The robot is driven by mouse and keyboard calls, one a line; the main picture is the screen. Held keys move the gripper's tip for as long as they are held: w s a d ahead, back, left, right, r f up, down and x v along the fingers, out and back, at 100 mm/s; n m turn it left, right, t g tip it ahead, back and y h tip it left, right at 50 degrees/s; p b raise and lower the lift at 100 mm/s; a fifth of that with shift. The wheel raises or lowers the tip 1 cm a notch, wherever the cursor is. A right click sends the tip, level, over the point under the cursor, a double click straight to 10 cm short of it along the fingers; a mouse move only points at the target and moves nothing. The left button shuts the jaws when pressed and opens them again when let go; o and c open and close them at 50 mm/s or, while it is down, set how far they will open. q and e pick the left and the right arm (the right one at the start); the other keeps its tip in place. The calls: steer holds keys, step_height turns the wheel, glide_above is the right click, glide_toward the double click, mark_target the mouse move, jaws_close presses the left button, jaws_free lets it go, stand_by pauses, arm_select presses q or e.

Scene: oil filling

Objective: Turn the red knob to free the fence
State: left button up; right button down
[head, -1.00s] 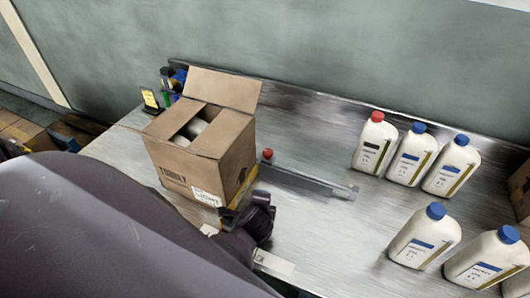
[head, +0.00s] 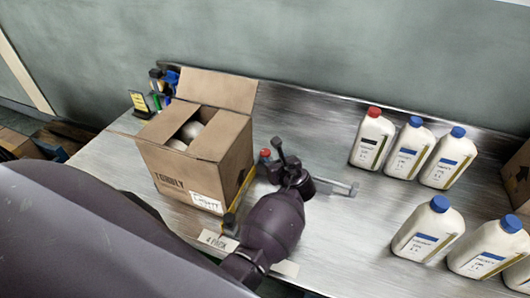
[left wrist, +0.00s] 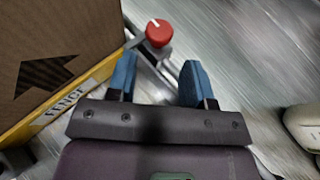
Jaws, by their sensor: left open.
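The red knob (head: 265,154) stands on the metal table just right of the cardboard box. It also shows in the left wrist view (left wrist: 159,33), with a white mark on its top. My left gripper (head: 278,158) is open and empty beside the knob. In the left wrist view its two blue fingertips (left wrist: 158,72) point toward the knob, which lies a little beyond them and between them. The yellow fence (left wrist: 72,98), with the label "FENCE", runs along the foot of the box. A metal bar (head: 335,186) extends right from near the knob, partly hidden by my gripper.
The open cardboard box (head: 198,155) holds at least one white bottle. White bottles with blue caps (head: 447,160) and one with a red cap (head: 372,140) stand at the right. A "4 PACK" label (head: 216,241) lies at the front. The table between the bar and bottles is clear.

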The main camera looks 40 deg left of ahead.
mark_target(266, 152)
arm_select(q)
steer(key=x, duration=0.8)
steer(key=shift+w+a+f+b, duration=0.2)
steer(key=shift+a+b, duration=0.05)
steer(key=shift+b, duration=0.1)
steer(key=c, duration=0.6)
